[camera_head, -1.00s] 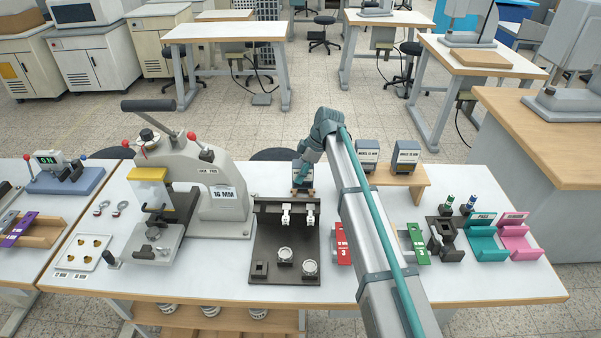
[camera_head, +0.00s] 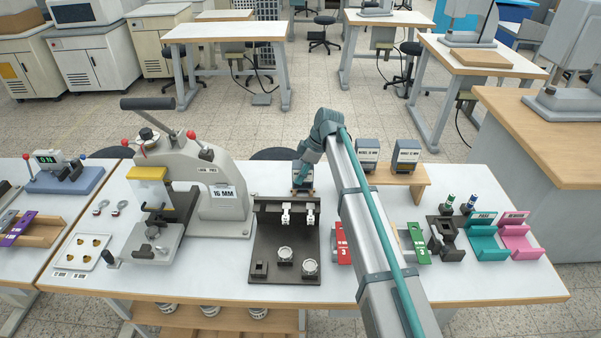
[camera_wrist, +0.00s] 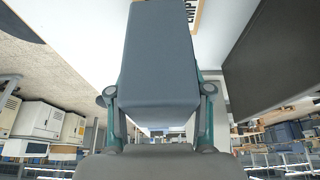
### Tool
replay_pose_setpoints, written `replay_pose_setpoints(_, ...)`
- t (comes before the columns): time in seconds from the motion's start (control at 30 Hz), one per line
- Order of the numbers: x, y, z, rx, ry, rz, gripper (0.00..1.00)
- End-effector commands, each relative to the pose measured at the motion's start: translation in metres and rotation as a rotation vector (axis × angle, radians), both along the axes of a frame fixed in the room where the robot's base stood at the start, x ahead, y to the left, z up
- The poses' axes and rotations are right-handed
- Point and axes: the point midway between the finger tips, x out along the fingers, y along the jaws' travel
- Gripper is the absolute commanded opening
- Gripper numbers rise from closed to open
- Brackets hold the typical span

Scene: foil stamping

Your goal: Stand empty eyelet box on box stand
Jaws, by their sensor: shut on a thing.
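My gripper (camera_head: 303,172) is shut on a dark grey eyelet box (camera_wrist: 158,60), which fills the space between its two fingers in the wrist view. In the head view the box (camera_head: 302,183) shows only in part under my gripper, behind the black fixture. A wooden-edged piece with a label beginning "EMPT" (camera_wrist: 192,14) shows past the box in the wrist view; this looks like the box stand, mostly hidden. I cannot tell whether the box touches it.
A wooden shelf (camera_head: 424,183) to the right bears two similar labelled boxes (camera_head: 367,153). A black fixture (camera_head: 270,245) stands in front of my gripper, and a 16 MM press (camera_head: 205,190) is to the left. Green, teal and pink holders stand on the right.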

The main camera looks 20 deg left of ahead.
Motion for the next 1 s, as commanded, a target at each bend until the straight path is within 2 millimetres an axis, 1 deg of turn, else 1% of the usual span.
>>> replay_pose_setpoints(1.0, 0.0, 0.0, -0.023, 0.001, -0.001, 0.0, 0.02)
